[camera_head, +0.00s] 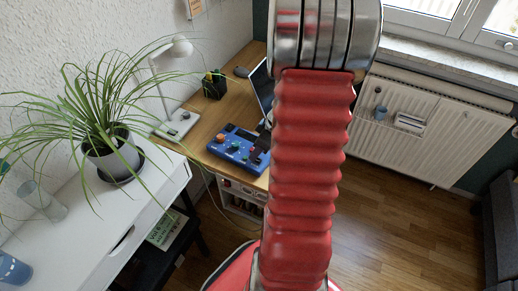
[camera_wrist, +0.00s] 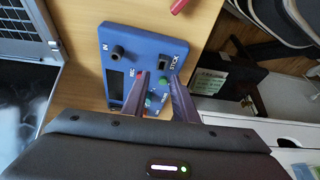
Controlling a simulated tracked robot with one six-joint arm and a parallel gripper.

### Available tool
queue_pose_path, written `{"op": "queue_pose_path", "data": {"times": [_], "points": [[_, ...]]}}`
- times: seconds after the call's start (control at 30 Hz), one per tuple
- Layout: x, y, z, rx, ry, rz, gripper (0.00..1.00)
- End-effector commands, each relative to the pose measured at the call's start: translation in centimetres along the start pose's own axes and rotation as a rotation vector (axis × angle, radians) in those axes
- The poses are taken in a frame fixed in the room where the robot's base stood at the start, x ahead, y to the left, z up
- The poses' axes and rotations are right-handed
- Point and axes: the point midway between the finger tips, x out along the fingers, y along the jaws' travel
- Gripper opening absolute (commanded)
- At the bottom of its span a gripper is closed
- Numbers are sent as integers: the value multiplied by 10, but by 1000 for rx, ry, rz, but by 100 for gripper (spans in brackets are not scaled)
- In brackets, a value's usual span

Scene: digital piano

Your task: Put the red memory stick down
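In the wrist view, the blue device (camera_wrist: 170,48) lies on the desk, with labels "IN", "REC" and "STICK", a dark knob, a small screen and green buttons. My gripper (camera_wrist: 158,82) is above it, its two fingers spread apart with nothing visible between them. A red elongated object (camera_wrist: 179,5) is at the top edge, apart from the fingers and partly cut off; it may be the memory stick, but I cannot be sure. In the head view, the blue device (camera_head: 233,146) is on the wooden desk, left of my red arm. My gripper is not clearly visible there.
A laptop (camera_wrist: 28,22) is beside the device. In the head view, a black pen holder (camera_head: 214,86) and a white lamp (camera_head: 178,124) stand on the desk. A potted plant (camera_head: 112,158) stands on the white cabinet at left. Bare desk surrounds the device's left side.

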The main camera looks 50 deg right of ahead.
Motion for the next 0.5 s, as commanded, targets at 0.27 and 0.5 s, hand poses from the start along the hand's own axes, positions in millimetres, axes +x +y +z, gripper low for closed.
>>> {"op": "queue_pose_path", "data": {"times": [0.27, 0.5], "points": [[-14, 1, -1, -1, 2, 2, 26], [-46, 1, -1, -1, 2, 4, 26]]}}
